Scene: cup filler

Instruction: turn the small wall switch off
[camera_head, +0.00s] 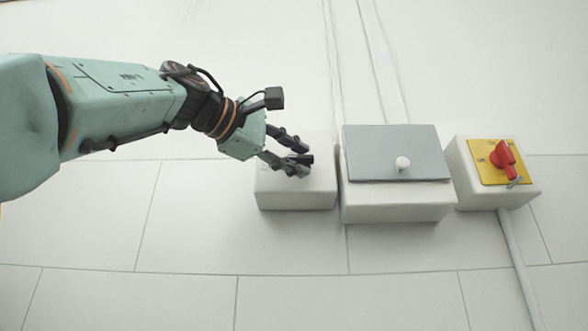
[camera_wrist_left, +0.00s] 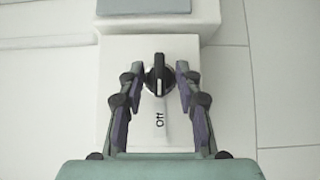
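The small wall switch (camera_wrist_left: 158,75) is a black rotary knob on a white wall box, seen between my left gripper's fingers in the left wrist view. Its grip bar stands upright in that picture, and the word "Off" is printed below it. In the head view the box (camera_head: 297,200) is the leftmost of the boxes, and my gripper hides the knob. My left gripper (camera_head: 304,158) is at the box's front face. In the wrist view the left gripper (camera_wrist_left: 160,72) is open, one finger on each side of the knob, with a narrow gap visible. My right gripper is not in view.
Further right is a box with a red rotary switch (camera_head: 503,155) on a yellow plate. The tiled wall below is clear.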

